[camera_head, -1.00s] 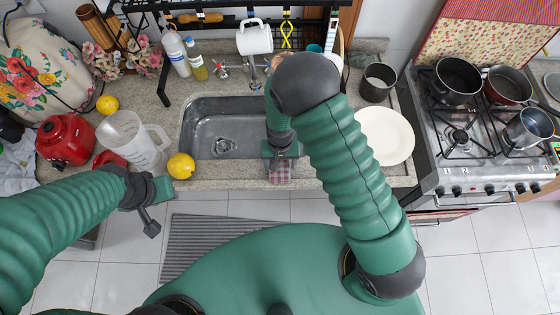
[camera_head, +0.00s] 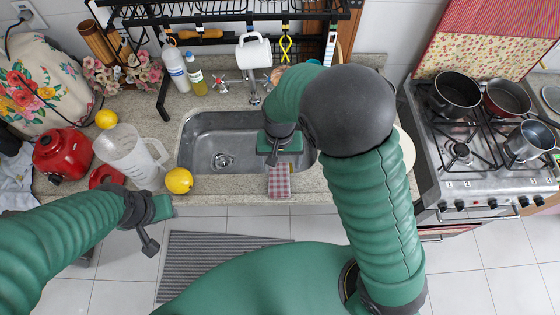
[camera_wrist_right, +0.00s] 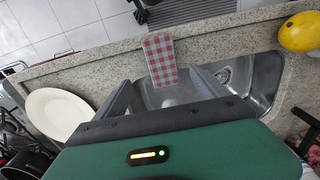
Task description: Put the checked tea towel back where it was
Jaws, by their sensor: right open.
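The red-and-white checked tea towel (camera_head: 279,181) lies over the counter strip at the front of the sink (camera_head: 215,150). In the right wrist view the towel (camera_wrist_right: 160,55) runs from near the counter's front edge toward the basin. My right gripper (camera_head: 278,158) is over the front of the sink, just behind the towel. In the right wrist view my right gripper (camera_wrist_right: 162,78) is open, its fingers apart on either side of the towel's near end; I cannot tell whether they touch it. My left gripper (camera_head: 152,212) is at the left, in front of the counter; its jaw state is unclear.
The stove (camera_head: 470,150) is farther right.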

